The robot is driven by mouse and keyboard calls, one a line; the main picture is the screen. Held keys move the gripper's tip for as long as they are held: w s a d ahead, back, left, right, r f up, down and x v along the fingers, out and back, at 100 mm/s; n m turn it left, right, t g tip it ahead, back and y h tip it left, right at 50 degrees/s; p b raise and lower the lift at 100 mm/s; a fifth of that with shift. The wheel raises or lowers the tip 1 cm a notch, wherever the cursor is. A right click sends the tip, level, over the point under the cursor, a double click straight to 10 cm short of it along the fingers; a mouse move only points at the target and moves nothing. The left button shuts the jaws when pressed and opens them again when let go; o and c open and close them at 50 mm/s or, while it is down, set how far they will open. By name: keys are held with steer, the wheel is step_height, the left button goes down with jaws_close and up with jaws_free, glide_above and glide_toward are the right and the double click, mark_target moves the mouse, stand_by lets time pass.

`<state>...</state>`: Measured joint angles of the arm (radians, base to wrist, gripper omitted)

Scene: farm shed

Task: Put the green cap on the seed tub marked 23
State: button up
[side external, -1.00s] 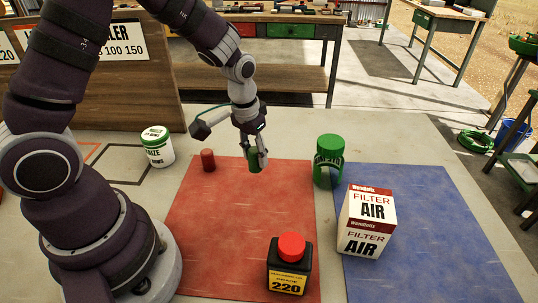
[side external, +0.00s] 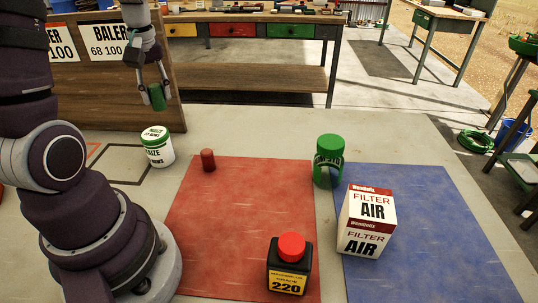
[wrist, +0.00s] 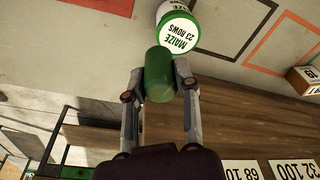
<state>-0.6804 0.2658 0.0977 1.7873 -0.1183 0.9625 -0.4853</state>
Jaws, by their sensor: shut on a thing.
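My gripper (side external: 156,90) is shut on a green cylinder (side external: 157,99), which hangs roughly upright between the fingers. In the wrist view the green cylinder (wrist: 159,74) is pinched between both fingertips (wrist: 160,84). In the wrist view the tub's top (wrist: 176,33) reads "MAIZE 23 ROWS" and lies just beyond the cylinder. I cannot tell how far the cylinder is above or behind the tub.
A small red cylinder (side external: 208,160) stands on the red mat (side external: 240,220). A black bottle (side external: 289,269) marked 220, a green container (side external: 328,162) and a filter box (side external: 367,221) stand to the right. A wooden board (side external: 90,92) with number signs rises behind the tub.

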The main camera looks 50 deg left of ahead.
mark_target(153, 132)
steer(key=f, duration=0.2)
steer(key=s+a+f+n, duration=0.1)
steer(key=f, duration=0.1)
steer(key=s+a+f+n, duration=0.1)
steer(key=f, duration=0.1)
steer(key=shift+s+a, duration=0.1)
steer(key=shift+a, duration=0.15)
steer(key=shift+f, duration=0.15)
steer(key=o, duration=0.8)
steer(key=shift+o, duration=0.2)
